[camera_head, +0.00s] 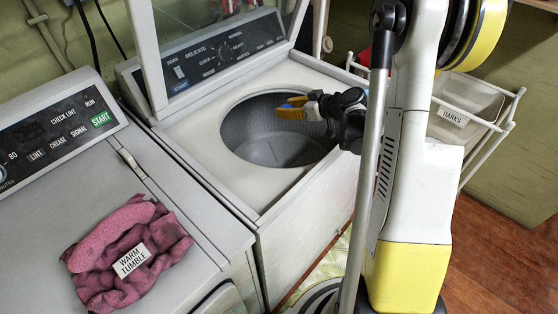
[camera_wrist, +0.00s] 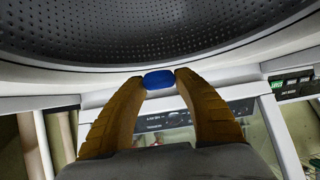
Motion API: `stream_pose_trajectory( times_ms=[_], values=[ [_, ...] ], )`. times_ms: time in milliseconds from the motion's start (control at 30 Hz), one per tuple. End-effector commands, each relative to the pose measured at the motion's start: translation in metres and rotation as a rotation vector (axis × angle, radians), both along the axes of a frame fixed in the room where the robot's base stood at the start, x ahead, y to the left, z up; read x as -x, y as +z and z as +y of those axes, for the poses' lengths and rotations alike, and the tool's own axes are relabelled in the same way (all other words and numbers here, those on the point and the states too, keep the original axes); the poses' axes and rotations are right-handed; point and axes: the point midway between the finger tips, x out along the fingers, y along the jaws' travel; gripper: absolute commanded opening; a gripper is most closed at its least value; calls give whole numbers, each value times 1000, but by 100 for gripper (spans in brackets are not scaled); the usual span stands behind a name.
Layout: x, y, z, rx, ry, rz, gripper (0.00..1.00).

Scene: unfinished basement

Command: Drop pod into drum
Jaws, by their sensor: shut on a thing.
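My gripper (camera_head: 292,108), with yellow fingers, reaches in from the right over the round opening of the washer. The perforated grey drum (camera_head: 268,140) lies open below it, and part of it is hidden behind the gripper. In the wrist view the fingers (camera_wrist: 160,82) are shut on a small blue pod (camera_wrist: 158,79), held between the tips. A bit of the blue pod (camera_head: 297,101) also shows at the fingers in the head view. The drum's dotted wall (camera_wrist: 150,35) fills the top of the wrist view.
The washer's glass lid (camera_head: 215,15) stands raised at the back, before its control panel (camera_head: 222,45). A pink cloth (camera_head: 125,250) labelled WARM TUMBLE lies on the dryer (camera_head: 60,200) at left. A bin labelled DARKS (camera_head: 470,95) stands at right.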

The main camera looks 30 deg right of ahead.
Motion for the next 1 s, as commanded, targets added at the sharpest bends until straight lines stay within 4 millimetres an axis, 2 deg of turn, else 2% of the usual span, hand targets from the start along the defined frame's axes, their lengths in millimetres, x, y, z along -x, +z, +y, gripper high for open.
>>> stream_pose_trajectory(
  times_ms=[167,200,267,667,767,1000],
  values=[
    [0,1,0,0,0,0,20],
    [0,1,0,0,0,0,45],
    [0,1,0,0,0,0,63],
    [6,4,-3,0,-2,0,64],
    [18,11,-8,0,-2,1,64],
    [62,38,-26,0,-4,0,64]
  ],
)
